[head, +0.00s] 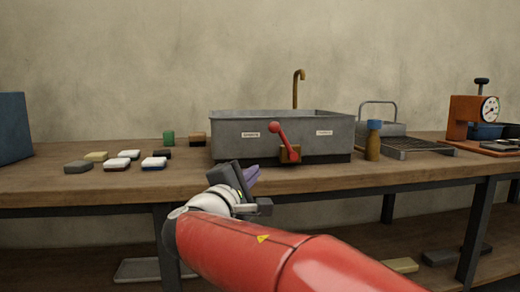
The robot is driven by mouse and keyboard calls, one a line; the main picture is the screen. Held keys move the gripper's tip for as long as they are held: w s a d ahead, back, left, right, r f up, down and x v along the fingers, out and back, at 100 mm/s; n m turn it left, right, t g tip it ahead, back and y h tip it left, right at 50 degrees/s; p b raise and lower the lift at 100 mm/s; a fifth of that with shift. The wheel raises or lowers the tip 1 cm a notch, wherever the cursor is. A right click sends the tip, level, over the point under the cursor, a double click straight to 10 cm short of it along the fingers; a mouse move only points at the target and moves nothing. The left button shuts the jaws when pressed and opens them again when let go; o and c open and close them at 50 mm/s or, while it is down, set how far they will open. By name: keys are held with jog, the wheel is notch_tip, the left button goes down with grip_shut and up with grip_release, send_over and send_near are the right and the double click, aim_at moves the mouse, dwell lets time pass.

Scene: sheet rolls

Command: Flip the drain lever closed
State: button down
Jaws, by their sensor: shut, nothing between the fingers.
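The drain lever (284,141) is a red handle with a round knob, on a brass-coloured mount (290,154) at the front of the grey metal sink (230,145). The lever leans up and to the left, its knob between two small white labels, whose text is too small to read surely. My gripper (252,174) is shut and empty, in front of the table edge, below and left of the lever. It is apart from the lever as far as I can tell. My red arm hides part of the lower view.
Several sponge-like blocks (118,163) lie on the wooden table (100,185) at left. A blue-topped bottle-shaped thing (373,140) stands right of the sink, beside a dark rack (405,147). An orange gauge device (466,117) is far right. The air before the sink is clear.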

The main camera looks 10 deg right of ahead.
aim_at(286, 143)
jog(key=a, duration=0.1)
jog(key=w+a+r+t, duration=0.1)
jog(key=a+n, duration=0.1)
jog(key=shift+w+a+r+t, duration=0.1)
jog(key=shift+w+r+t, duration=0.05)
jog(key=shift+w+t, duration=0.2)
jog(key=shift+w, duration=0.15)
jog(key=p+x, duration=0.1)
jog(key=x, duration=0.9)
jog(key=shift+w+d, duration=0.15)
jog(key=shift+d, duration=0.1)
jog(key=d, duration=0.1)
jog(key=d+r, duration=0.1)
jog(key=shift+w+d+r, duration=0.1)
jog(key=shift+d+r, duration=0.1)
jog(key=shift+d, duration=0.15)
jog(key=shift+d+r, duration=0.1)
jog(key=shift+d, duration=0.1)
jog(key=shift+r, duration=0.1)
